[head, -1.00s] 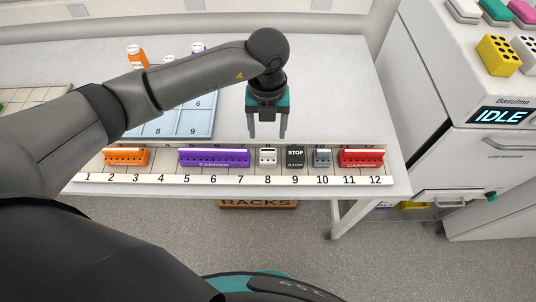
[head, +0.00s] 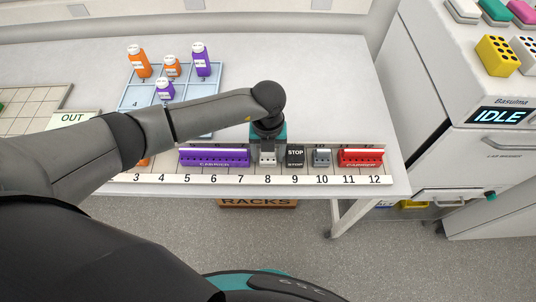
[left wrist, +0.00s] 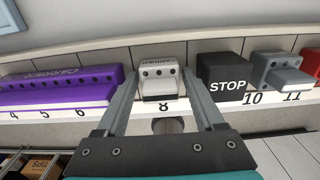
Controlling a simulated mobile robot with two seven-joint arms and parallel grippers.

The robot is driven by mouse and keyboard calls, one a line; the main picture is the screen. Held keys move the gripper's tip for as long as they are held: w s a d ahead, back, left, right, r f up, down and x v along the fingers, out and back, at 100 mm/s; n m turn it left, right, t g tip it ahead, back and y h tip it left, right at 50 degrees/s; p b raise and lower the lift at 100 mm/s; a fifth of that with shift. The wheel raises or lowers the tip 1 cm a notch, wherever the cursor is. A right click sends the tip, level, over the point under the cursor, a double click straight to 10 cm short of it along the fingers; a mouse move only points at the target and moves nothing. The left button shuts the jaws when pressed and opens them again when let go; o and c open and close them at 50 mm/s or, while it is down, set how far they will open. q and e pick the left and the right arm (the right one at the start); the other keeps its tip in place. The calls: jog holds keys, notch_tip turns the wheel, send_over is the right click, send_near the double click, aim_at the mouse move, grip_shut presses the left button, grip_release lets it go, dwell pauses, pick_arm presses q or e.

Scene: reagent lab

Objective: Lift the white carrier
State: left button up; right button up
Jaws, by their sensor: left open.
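The white carrier (head: 267,158) stands in slot 8 of the numbered rail, between the purple carrier and the black STOP block. It also shows in the left wrist view (left wrist: 159,80), with dark holes on its face. My left gripper (head: 267,151) is open at the white carrier, its fingers pointing down. In the left wrist view one finger is on each side of the white carrier, with the left finger beside the purple carrier's end and the right finger near the STOP block. Whether the fingers touch the carrier cannot be told. My right gripper is not in view.
The purple carrier (head: 214,157) is at slots 5 to 7, the black STOP block (head: 295,157) at 9, a grey carrier (head: 321,158) at 10 and a red carrier (head: 360,157) at 11 to 12. Bottles stand on a blue tray (head: 127,97) behind my arm.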

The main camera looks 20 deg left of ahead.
pick_arm(q)
grip_shut()
dwell(0.4)
jog(key=shift+r, duration=0.15)
